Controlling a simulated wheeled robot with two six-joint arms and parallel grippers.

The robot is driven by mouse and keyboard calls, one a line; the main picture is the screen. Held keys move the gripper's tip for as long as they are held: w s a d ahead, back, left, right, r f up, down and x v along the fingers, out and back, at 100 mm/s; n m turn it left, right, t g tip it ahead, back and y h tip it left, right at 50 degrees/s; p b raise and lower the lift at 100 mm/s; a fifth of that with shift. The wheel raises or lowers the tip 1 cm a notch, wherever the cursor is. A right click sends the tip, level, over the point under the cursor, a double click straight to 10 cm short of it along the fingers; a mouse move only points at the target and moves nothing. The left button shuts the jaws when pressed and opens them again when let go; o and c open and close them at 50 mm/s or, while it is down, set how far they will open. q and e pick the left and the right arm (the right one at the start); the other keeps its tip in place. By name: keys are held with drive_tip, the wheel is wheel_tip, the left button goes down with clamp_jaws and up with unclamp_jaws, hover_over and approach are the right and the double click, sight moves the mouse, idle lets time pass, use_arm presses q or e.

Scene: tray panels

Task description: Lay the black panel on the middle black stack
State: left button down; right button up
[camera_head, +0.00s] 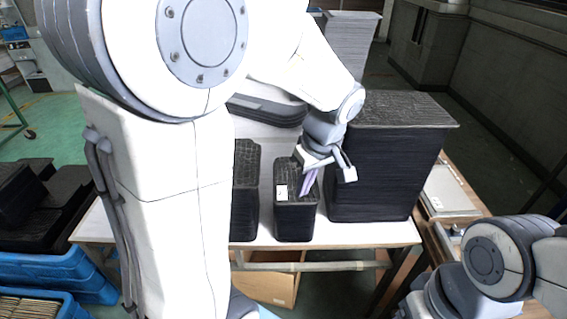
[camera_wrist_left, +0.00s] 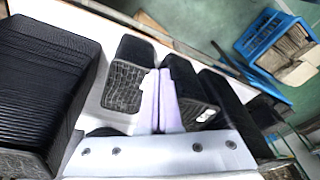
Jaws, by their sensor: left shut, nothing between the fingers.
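The middle black stack (camera_head: 295,220) is a small upright pile with a dark textured top and a white label, on the white table between a black stack (camera_head: 245,200) at left and a large black stack (camera_head: 375,170) at right. My left gripper (camera_head: 306,186) is shut and empty, with its pale purple fingers over or beside the top of the middle stack; contact cannot be told. The left wrist view shows the gripper (camera_wrist_left: 161,118) between dark piles. No loose black panel can be told apart from the stacks. My right gripper is out of view.
Dark curved trays (camera_head: 266,112) lie behind the stacks. A tall grey stack (camera_head: 347,45) stands at the back. A blue crate (camera_head: 60,270) is at lower left. My left arm hides much of the table's left side.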

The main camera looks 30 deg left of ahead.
use_arm(q)
drive_tip(key=w+a+r+n, duration=0.1)
drive_tip(key=w+a+n, duration=0.1)
drive_tip(key=a+n, duration=0.3)
drive_tip(key=a+f+p, duration=0.5)
drive_tip(key=a+f, duration=0.2)
drive_tip(key=f, duration=0.2)
drive_tip(key=shift+w+a+m+y, duration=0.2)
drive_tip(key=shift+w+m+y, duration=0.1)
drive_tip(key=shift+y, duration=0.1)
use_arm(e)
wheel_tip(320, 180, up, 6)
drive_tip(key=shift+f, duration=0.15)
use_arm(q)
drive_tip(key=shift+f, duration=0.1)
